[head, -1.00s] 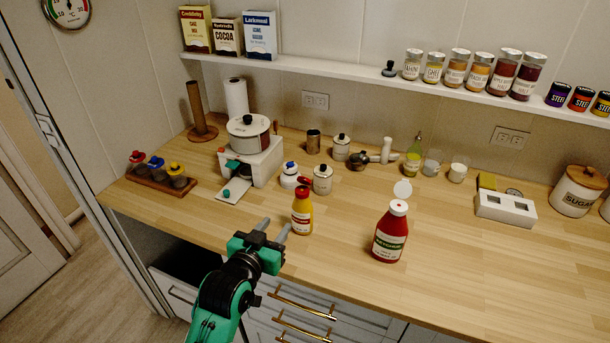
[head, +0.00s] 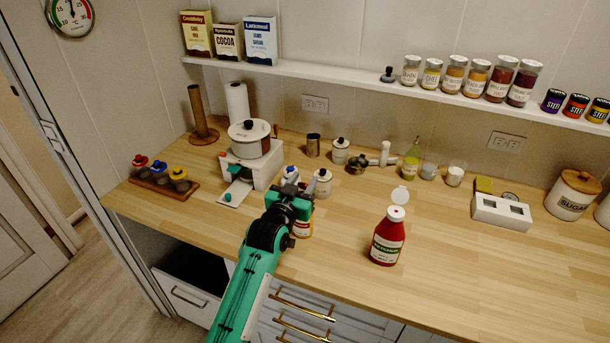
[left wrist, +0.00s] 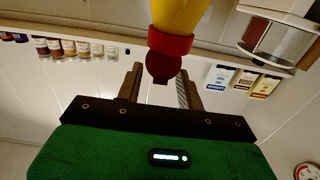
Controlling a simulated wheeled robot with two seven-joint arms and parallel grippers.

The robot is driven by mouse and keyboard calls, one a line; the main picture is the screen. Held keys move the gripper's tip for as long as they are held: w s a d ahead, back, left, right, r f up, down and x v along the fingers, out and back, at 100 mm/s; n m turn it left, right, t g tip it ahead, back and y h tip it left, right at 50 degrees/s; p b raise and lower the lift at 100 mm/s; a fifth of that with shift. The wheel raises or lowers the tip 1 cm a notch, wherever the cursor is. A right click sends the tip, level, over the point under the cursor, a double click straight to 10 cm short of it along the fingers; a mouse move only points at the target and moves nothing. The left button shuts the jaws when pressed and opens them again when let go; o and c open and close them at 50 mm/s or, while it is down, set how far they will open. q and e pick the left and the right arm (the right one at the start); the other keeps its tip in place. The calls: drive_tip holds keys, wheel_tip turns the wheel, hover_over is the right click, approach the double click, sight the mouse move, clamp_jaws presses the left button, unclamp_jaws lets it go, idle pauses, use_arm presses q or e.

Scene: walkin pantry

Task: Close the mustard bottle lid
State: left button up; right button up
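The mustard bottle is yellow with a red cap. In the head view only a lower part of the bottle (head: 304,230) shows, behind my left gripper (head: 303,188). The left wrist view shows the yellow body (left wrist: 180,15), the red cap (left wrist: 171,43) and a rounded dark red lid piece (left wrist: 161,68), seen upside down. My left gripper (left wrist: 161,72) is open. In that view its fingers lie either side of the lid piece with gaps; I see no contact. My right gripper is not in view.
A red bottle (head: 387,240) with a raised white lid (head: 400,196) stands to the right. A white lidded jar (head: 323,184) stands close behind my left gripper. A white appliance (head: 252,165) is at the left. The front right counter (head: 480,280) is clear.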

use_arm(q)
drive_tip(key=shift+x, duration=0.85)
